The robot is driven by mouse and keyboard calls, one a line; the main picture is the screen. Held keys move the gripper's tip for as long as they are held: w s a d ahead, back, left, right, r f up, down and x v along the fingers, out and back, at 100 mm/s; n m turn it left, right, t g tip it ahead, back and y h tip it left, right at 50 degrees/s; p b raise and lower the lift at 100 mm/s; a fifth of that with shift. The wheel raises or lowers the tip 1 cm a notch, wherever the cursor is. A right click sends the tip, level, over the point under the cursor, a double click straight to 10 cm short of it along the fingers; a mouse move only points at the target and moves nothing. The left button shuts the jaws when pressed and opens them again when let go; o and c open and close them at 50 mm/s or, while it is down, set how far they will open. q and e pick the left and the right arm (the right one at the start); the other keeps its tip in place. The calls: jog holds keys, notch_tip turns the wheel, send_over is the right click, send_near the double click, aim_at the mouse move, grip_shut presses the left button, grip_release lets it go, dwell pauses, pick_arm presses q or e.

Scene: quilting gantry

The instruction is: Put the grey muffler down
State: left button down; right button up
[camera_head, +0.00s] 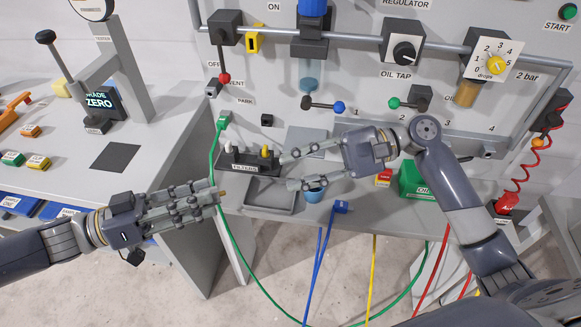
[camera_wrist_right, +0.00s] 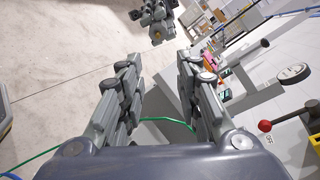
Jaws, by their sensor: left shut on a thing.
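My left gripper (camera_head: 214,193) is shut over the bench's front left corner. A small brass-coloured end of the grey muffler (camera_head: 223,193) sticks out past its fingertips; the fingers hide the rest. The left gripper also shows at the top of the right wrist view (camera_wrist_right: 155,22). My right gripper (camera_head: 284,170) is open, with nothing seen between its fingers, to the right of a dark labelled rack (camera_head: 240,168). The rack holds a few small upright pieces, white and yellow. A shallow grey tray (camera_head: 268,207) lies in front of the rack, right of the left gripper.
A green box (camera_head: 413,181) is further right. A green hose (camera_head: 213,150) hangs between the left table (camera_head: 172,122) and the panel. Blue, yellow and red hoses hang at the bench front.

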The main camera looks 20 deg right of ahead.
aim_at(224, 191)
jog(key=a+f+m+g+y, duration=0.1)
jog(key=a+m, duration=0.4)
jog(key=a, duration=0.7)
jog(key=shift+w+f+m+g+y, duration=0.35)
jog(key=shift+g+y, duration=0.25)
jog(key=shift+g, duration=0.5)
jog(key=shift+d, duration=0.1)
grip_shut()
pick_arm(q)
jog(key=c, duration=1.2)
grip_release()
